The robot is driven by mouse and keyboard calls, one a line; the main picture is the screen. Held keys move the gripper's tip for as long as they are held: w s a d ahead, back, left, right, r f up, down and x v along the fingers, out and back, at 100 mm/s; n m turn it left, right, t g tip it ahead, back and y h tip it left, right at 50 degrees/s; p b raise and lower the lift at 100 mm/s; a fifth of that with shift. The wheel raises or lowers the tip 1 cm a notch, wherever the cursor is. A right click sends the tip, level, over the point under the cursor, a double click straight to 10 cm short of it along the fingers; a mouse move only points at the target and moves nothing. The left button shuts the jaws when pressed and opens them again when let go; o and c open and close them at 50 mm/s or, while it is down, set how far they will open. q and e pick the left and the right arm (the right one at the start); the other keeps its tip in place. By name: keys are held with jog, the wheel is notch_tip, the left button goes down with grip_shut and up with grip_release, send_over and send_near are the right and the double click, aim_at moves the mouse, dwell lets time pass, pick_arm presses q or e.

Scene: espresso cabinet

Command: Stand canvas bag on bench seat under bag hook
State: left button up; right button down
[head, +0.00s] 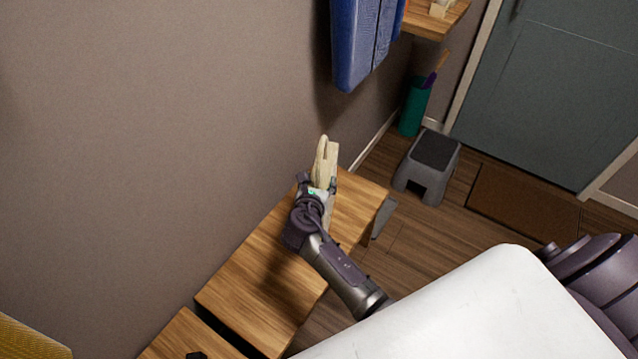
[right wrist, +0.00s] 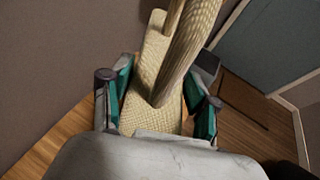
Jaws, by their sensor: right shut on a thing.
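The cream canvas bag (head: 328,155) is at the far end of the wooden bench seat (head: 265,280), close to the wall. It looks narrow and roughly upright from the head. My right gripper (head: 319,190) is shut on it. In the right wrist view the woven bag (right wrist: 148,75) and its thick handle lie between the teal finger pads of the right gripper (right wrist: 160,100). The gripper and arm hide part of the bag's lower side, so I cannot tell whether its base touches the seat. No bag hook can be made out. My left gripper is not visible.
A blue garment (head: 362,40) hangs on the wall beyond the bag. A grey step stool (head: 430,165) and a teal holder (head: 413,107) stand past the bench end. The near part of the seat is bare. A yellow woven thing (head: 30,338) shows at lower left.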

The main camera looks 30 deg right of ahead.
dwell(0.3)
jog(key=shift+c, duration=1.4)
grip_release()
jog(key=shift+f, duration=0.15)
jog(key=shift+r, duration=0.2)
jog(key=p+v, duration=0.1)
jog(key=v, duration=1.1)
